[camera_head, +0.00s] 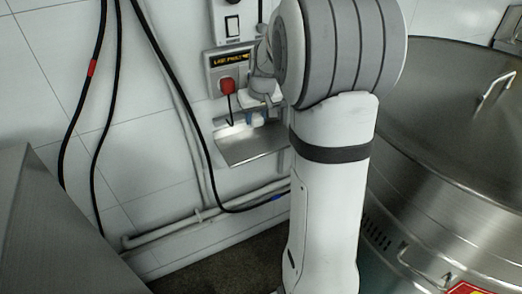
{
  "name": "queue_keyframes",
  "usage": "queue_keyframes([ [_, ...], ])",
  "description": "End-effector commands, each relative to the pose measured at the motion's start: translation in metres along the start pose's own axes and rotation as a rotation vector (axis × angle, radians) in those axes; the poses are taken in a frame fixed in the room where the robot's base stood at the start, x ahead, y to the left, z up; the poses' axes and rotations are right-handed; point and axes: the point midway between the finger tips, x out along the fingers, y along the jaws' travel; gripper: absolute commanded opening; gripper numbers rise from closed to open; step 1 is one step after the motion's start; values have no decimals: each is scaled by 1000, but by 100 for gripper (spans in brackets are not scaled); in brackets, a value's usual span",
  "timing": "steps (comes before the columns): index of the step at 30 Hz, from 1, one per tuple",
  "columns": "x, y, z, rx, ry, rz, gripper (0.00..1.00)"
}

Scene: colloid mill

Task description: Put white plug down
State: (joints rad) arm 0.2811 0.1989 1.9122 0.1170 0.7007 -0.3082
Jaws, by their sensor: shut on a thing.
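My gripper (257,117) is small in the picture, just above a metal wall shelf (252,152) and partly hidden by my own arm. I cannot tell whether the plug touches the shelf. The front part of the shelf is bare.
A red plug (227,86) sits in the wall socket panel (222,66) with a lit display, its black cord hanging down. A switch (232,25) is above. Black cables hang at left. A large steel vessel (450,130) stands at right and a grey metal surface (50,230) at lower left.

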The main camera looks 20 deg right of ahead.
Motion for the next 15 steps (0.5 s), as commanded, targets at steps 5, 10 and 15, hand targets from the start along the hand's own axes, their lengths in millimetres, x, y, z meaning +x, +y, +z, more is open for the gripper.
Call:
queue_keyframes([
  [5,2,20,0,-69,48,-28,0],
  [10,14,26,4,-91,57,-37,0],
  [15,40,28,14,-88,58,-36,0],
])
